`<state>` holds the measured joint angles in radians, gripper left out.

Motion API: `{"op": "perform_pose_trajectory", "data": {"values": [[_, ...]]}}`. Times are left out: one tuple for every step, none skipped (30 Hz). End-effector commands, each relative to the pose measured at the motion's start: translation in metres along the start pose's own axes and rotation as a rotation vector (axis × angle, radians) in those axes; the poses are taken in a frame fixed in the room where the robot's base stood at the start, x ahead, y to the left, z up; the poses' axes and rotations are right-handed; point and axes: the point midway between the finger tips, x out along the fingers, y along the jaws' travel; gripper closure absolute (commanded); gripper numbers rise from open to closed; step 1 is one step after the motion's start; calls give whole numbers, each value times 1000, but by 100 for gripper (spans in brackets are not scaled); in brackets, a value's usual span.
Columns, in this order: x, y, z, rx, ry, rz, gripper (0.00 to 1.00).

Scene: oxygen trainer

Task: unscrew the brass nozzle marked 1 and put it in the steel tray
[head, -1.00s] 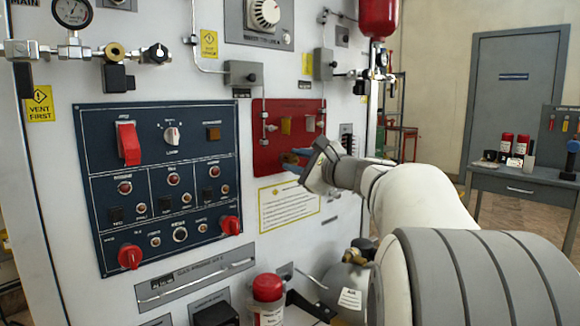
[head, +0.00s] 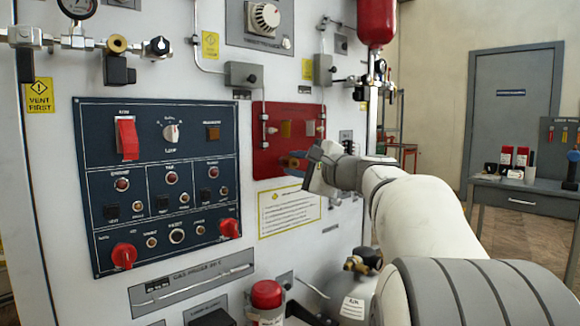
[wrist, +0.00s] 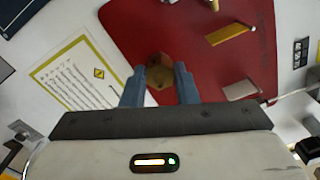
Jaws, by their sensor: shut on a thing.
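A brass nozzle (wrist: 160,76) sits at the red panel, between the two blue fingers of my gripper (wrist: 160,88) in the wrist view. The fingers are shut on its sides; I cannot read any number on it. In the head view my gripper (head: 291,161) reaches the lower right part of the red panel (head: 265,158), and the nozzle is hidden there. I cannot make out the steel tray in either view.
A yellow-bordered instruction sheet (head: 289,212) is below the red panel. The blue control panel (head: 155,180) with red knobs is to its left. A red-capped container (head: 267,294) and a pale gas cylinder (head: 345,293) stand low in front. A grey workbench (head: 525,196) is far right.

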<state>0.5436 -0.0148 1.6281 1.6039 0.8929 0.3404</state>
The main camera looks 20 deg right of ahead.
Motion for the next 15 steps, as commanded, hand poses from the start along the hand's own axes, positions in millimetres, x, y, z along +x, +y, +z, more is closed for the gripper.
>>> {"op": "perform_pose_trajectory", "data": {"values": [[0,3,-1,-15,0,1,97],[0,4,-2,-29,-1,1,97],[0,5,-2,-56,-1,-1,97],[0,6,-2,-80,-1,-1,97],[0,6,-3,-106,0,-1,97],[0,6,-3,-143,-1,-1,97],[0,6,-3,-167,-1,-1,97],[0,6,-3,-192,-1,-1,97],[0,6,-2,-223,0,-1,97],[0,5,-2,-241,0,-1,97],[0,4,-2,-258,0,-1,97],[0,4,-2,-275,0,-1,97],[0,3,-1,-284,0,0,97],[0,2,-1,-290,0,0,97],[0,2,-1,-295,0,1,97]]}}
